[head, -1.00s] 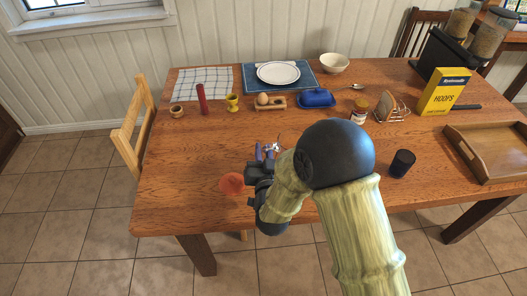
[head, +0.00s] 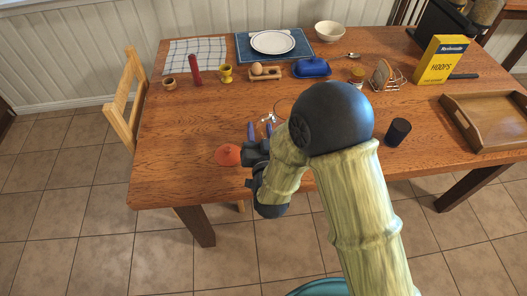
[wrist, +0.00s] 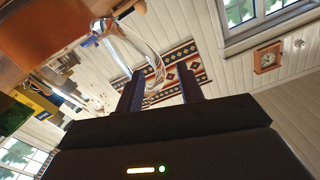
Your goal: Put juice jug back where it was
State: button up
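The juice jug is clear glass and mostly hidden behind my arm in the head view; only a bit of its glass (head: 266,119) and a thin rim line show beyond the fingers. In the wrist view its clear curved handle (wrist: 150,50) shows just ahead of the fingers, beside an orange-brown area at the upper left that may be juice or table. My gripper (head: 259,131) is over the near left part of the table, with its two fingers apart.
A dark cup (head: 397,131) and wooden tray (head: 488,120) are at right. An egg rack (head: 264,73), blue butter dish (head: 312,67) and toast rack (head: 386,76) stand farther back. The front left table is clear.

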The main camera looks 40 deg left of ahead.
jog(key=v, duration=0.8)
jog(key=shift+s+d+b, duration=0.2)
jog(key=shift+b, duration=0.25)
